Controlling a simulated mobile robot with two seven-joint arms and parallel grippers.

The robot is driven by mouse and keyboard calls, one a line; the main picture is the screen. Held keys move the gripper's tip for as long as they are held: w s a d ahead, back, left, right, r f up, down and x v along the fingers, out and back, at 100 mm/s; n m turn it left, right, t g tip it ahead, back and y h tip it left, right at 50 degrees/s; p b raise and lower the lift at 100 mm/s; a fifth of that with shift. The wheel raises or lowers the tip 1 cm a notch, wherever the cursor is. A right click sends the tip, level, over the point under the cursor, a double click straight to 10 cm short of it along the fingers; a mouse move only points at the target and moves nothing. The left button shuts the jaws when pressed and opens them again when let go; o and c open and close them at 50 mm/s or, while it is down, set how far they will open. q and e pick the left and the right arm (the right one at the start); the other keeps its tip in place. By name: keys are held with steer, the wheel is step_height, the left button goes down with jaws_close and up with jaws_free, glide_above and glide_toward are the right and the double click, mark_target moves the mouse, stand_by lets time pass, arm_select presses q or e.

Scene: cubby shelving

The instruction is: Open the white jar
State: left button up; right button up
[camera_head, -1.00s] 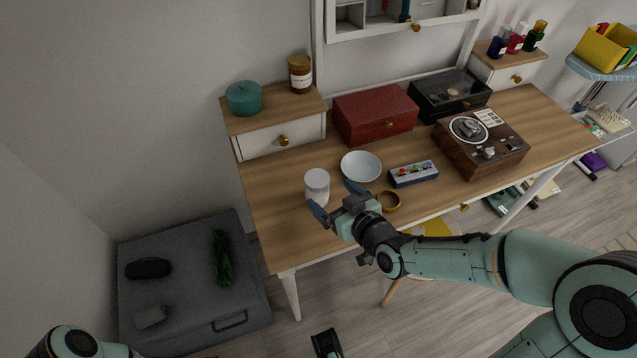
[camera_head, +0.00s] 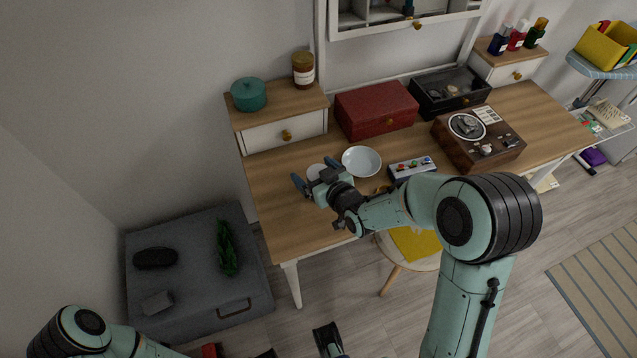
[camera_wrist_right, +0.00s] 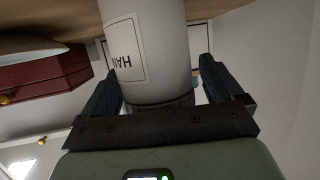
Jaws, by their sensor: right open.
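The white jar (camera_head: 316,171) stands on the wooden desk, left of the pale bowl; my right gripper hides most of it in the head view. In the right wrist view the jar (camera_wrist_right: 160,45) is large, with a label reading "HAN" upside down, and its lid end (camera_wrist_right: 160,98) lies toward my palm. My right gripper (camera_head: 314,175) is open, with one finger on each side of the jar's top; its fingers also show in the wrist view (camera_wrist_right: 160,85). Whether they touch it is unclear.
The pale bowl (camera_head: 362,160) is close to the jar's right. A blue box (camera_head: 411,168), a red box (camera_head: 375,108) and a record player (camera_head: 478,138) stand farther right. A small drawer unit (camera_head: 285,132) is behind. The desk's left front (camera_head: 285,225) is clear.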

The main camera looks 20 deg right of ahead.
steer(key=c, duration=1.4)
step_height(320, 180, up, 20)
steer(key=p, duration=0.5)
steer(key=shift+p, duration=0.4)
steer(key=o, duration=0.7)
steer(key=shift+c, duration=0.2)
steer(key=c, duration=0.8)
steer(key=a+f+m+h+p, duration=0.1)
steer(key=a+f+h+p, duration=0.1)
steer(key=f, duration=1.3)
steer(key=shift+a+m+p, duration=0.3)
steer(key=shift+a+p, duration=0.2)
steer(key=shift+p, duration=0.6)
